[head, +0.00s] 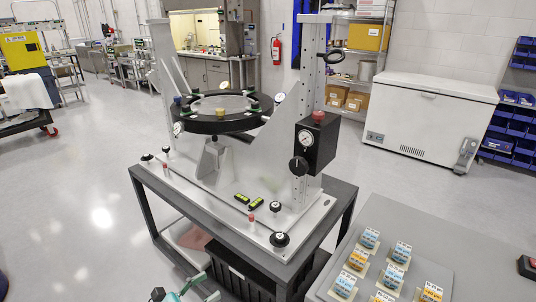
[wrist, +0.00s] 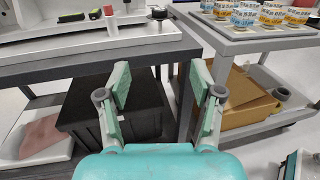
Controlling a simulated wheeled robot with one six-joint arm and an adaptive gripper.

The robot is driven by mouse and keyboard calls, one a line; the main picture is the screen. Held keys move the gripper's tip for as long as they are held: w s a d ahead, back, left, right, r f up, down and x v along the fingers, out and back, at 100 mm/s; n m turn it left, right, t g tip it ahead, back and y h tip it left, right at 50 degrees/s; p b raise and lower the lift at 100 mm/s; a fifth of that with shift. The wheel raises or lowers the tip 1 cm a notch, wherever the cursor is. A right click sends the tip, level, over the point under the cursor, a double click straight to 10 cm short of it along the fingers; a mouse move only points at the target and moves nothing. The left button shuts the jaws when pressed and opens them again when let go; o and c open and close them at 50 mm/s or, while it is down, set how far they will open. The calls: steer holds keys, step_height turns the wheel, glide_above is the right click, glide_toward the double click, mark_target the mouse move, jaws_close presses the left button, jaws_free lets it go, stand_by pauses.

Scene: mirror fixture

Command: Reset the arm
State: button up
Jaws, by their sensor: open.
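My gripper (wrist: 163,88) is open and empty in the wrist view, its two pale green fingers apart over the gap between two tables. Nothing is between the fingers. In the head view, a teal part of my arm shows at the bottom edge, low in front of the fixture table. The mirror fixture (head: 240,195) stands on a dark-framed table, with a round black-rimmed mirror (head: 222,107) on it. My gripper is apart from the fixture and touches nothing that I can see.
A grey cart (head: 400,228) at the right carries several small labelled jars (head: 357,260). A black crate (wrist: 75,115) and a cardboard box (wrist: 245,100) sit on the lower shelves. A white chest freezer (head: 430,113) stands behind.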

steer(key=s+d+f+n+t, duration=0.15)
steer(key=d+n, duration=0.25)
steer(key=d, duration=0.4)
steer(key=d+f+n+t, duration=0.3)
steer(key=d, duration=0.5)
steer(key=s+d+f+n+t+y, duration=0.1)
steer(key=s+d+n+t+y, duration=0.35)
steer(key=s+d+n, duration=0.5)
steer(key=s+d+r+n+g+y, duration=0.2)
steer(key=s+d+n+y, duration=0.1)
steer(key=s+n, duration=0.6)
steer(key=s+d+r+n+g+y, duration=0.2)
steer(key=s+d+r+n+y, duration=0.1)
steer(key=s+n, duration=0.7)
steer(key=s+d+r+n+g+y, duration=0.2)
steer(key=s+d+r+n+y, duration=0.1)
steer(key=s+n, duration=0.7)
steer(key=s+d, duration=0.1)
steer(key=s, duration=0.1)
steer(key=shift+s, duration=0.35)
